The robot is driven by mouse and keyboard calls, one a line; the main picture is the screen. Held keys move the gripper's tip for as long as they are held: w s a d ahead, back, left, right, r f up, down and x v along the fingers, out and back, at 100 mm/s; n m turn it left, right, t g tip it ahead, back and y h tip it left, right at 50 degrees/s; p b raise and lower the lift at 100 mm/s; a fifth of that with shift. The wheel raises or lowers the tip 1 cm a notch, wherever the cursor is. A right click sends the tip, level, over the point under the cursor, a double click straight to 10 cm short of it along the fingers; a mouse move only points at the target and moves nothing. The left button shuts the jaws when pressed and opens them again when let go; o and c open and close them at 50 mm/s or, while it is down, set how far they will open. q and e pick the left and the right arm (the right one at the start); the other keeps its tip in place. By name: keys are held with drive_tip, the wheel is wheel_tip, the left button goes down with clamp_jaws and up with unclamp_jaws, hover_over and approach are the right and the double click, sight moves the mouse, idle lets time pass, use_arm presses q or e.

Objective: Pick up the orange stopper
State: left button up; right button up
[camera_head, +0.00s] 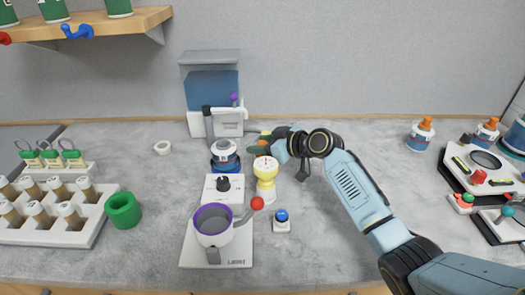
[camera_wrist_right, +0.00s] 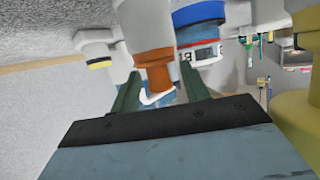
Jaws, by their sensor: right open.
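My right gripper (camera_head: 257,142) reaches in from the right, over the middle of the counter beside the blue-banded jar. Its green fingers are open. In the right wrist view, an orange stopper (camera_wrist_right: 153,60) on a pale, blurred body lies between or just beyond the open fingers (camera_wrist_right: 160,92). A small white hooked piece shows at its end. In the head view, only a small orange patch shows between the fingers, mostly hidden. I cannot tell whether the fingers touch it. Other orange stoppers top bottles at the right (camera_head: 426,121) and far right (camera_head: 492,121). My left gripper is not in view.
The jar (camera_head: 224,153) and a water dispenser (camera_head: 211,83) are to the left. A pot with a red-knobbed handle (camera_head: 213,224) stands in front. The counter's left front has a vial rack (camera_head: 86,232) and green ring (camera_head: 123,210).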

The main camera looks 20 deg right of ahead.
clamp_jaws()
drive_tip(key=shift+r, duration=0.1)
